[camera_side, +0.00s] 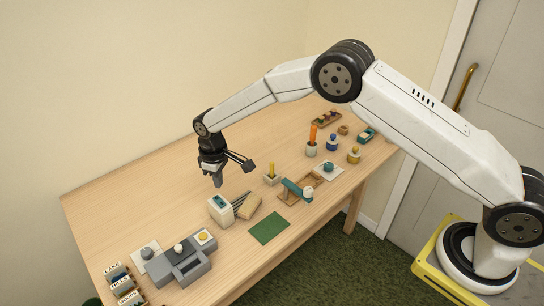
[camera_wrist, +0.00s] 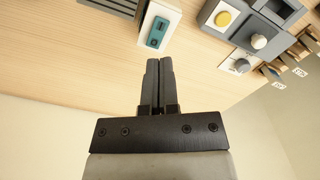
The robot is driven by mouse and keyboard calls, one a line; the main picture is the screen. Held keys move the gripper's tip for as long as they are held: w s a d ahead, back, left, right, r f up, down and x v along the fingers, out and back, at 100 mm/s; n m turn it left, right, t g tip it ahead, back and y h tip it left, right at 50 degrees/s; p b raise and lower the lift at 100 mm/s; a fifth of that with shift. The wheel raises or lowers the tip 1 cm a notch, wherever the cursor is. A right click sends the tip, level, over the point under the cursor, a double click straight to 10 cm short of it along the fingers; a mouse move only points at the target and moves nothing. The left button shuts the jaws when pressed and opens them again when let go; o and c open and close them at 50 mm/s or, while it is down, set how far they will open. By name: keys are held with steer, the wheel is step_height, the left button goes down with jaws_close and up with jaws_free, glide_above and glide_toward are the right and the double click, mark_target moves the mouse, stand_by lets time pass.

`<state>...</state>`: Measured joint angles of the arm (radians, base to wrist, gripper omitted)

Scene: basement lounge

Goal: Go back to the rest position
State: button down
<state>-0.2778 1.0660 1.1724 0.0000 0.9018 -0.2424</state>
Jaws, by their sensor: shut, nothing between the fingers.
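My gripper (camera_side: 219,182) hangs above the wooden table (camera_side: 115,207), over its left half, behind a white block with a teal panel (camera_side: 221,209). In the wrist view my gripper (camera_wrist: 159,62) has its two dark fingers together, with nothing between them. The fingers point towards the white block (camera_wrist: 158,28), which lies just ahead of the fingertips in that view. I cannot tell the exact height of the fingertips above the table. They appear clear of everything.
A grey device with a yellow button (camera_side: 182,260) and labelled blocks (camera_side: 122,283) stand at the left. A green mat (camera_side: 269,228), a teal-handled tool (camera_side: 297,190) and several small pots, one with an orange stick (camera_side: 312,135), lie rightward. The back of the table is bare.

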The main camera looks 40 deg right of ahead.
steer(key=s+d+r+m, duration=0.2)
steer(key=s+d+r, duration=0.2)
steer(key=d+r, duration=0.15)
steer(key=s+d+r+m+t, duration=0.1)
steer(key=s+d+r, duration=0.1)
steer(key=s, duration=0.5)
steer(key=s+d+r+m, duration=0.1)
steer(key=s+d, duration=0.4)
steer(key=s, duration=0.3)
steer(key=s+d+r+m+t, duration=0.1)
steer(key=s+d+r+m, duration=0.1)
steer(key=s, duration=0.6)
steer(key=shift+s+d+r+t, duration=0.25)
steer(key=shift+d+r+t, duration=0.1)
steer(key=shift+d, duration=0.35)
